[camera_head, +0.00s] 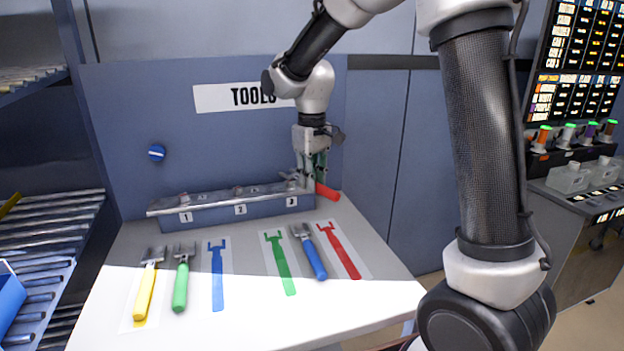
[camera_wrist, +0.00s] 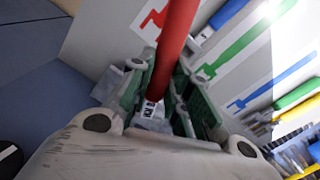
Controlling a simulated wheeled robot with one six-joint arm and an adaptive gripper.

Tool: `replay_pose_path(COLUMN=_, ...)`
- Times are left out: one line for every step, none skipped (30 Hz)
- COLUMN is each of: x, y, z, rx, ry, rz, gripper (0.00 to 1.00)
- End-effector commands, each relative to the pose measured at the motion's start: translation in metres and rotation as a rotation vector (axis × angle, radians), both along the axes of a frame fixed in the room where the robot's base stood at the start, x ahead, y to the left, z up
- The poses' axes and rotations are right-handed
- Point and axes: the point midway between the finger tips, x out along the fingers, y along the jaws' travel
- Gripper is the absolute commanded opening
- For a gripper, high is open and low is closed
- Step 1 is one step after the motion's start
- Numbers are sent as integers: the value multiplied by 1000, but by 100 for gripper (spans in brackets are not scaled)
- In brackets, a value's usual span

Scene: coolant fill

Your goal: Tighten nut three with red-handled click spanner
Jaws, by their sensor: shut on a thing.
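My gripper (camera_head: 312,180) is at the right end of the rail (camera_head: 222,207) in the head view, shut on the red-handled spanner (camera_head: 328,191). The red handle sticks out right and slightly down; in the wrist view the red handle (camera_wrist: 178,40) runs up between the green-padded fingers (camera_wrist: 160,92). The spanner's metal end (camera_head: 290,177) reaches left by the plate marked 3 (camera_head: 292,201). Nut three is hidden or too small to make out, so I cannot tell whether the jaws sit around it. The red spanner outline (camera_head: 339,252) on the table is empty.
On the table (camera_head: 380,300) lie a yellow-handled spanner (camera_head: 145,290), a green-handled one (camera_head: 181,285) and a blue-handled one (camera_head: 313,257). Blue (camera_head: 217,280) and green (camera_head: 280,265) outlines are bare. A wall panel with a TOOLS sign (camera_head: 240,97) stands close behind the rail.

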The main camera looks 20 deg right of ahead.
Motion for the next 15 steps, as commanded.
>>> replay_pose_path(x=0, y=0, z=0, rx=0, ry=0, rz=0, gripper=0)
replay_pose_path(x=0, y=0, z=0, rx=0, ry=0, rz=0, gripper=0)
replay_pose_path(x=0, y=0, z=0, rx=0, ry=0, rz=0, gripper=0)
replay_pose_path(x=0, y=0, z=0, rx=0, ry=0, rz=0, gripper=0)
replay_pose_path(x=0, y=0, z=0, rx=0, ry=0, rz=0, gripper=0)
replay_pose_path(x=0, y=0, z=0, rx=0, ry=0, rz=0, gripper=0)
replay_pose_path(x=0, y=0, z=-1, rx=0, ry=0, rz=0, gripper=0)
replay_pose_path(x=0, y=0, z=-1, rx=0, ry=0, rz=0, gripper=0)
replay_pose_path(x=0, y=0, z=-2, rx=0, ry=1, rz=0, gripper=0)
replay_pose_path(x=0, y=0, z=-3, rx=0, ry=1, rz=0, gripper=0)
replay_pose_path(x=0, y=0, z=-3, rx=0, ry=1, rz=0, gripper=0)
replay_pose_path(x=0, y=0, z=-5, rx=0, ry=1, rz=0, gripper=0)
replay_pose_path(x=0, y=0, z=-5, rx=0, ry=1, rz=0, gripper=0)
replay_pose_path(x=0, y=0, z=-6, rx=0, ry=0, rz=0, gripper=0)
replay_pose_path(x=0, y=0, z=-6, rx=0, ry=0, rz=0, gripper=0)
